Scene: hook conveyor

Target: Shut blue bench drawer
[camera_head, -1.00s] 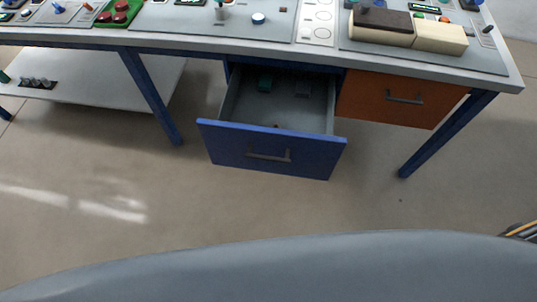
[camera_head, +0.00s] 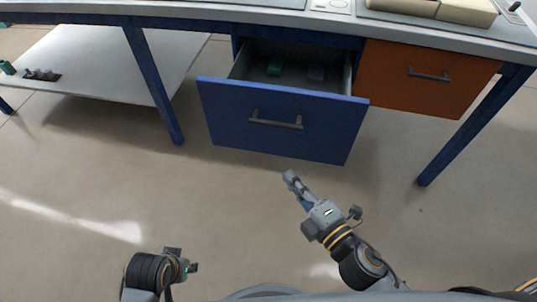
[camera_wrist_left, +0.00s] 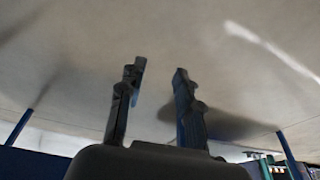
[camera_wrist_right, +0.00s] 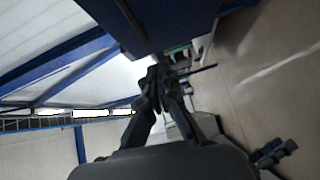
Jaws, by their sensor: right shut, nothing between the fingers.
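The blue drawer (camera_head: 283,120) hangs pulled out from under the bench, with a grey bar handle (camera_head: 275,120) on its front.
A closed orange drawer (camera_head: 426,87) sits to the right of the blue one. Blue bench legs (camera_head: 153,85) stand on both sides. A white low shelf (camera_head: 85,65) is at the left. The floor in front of the bench is clear.

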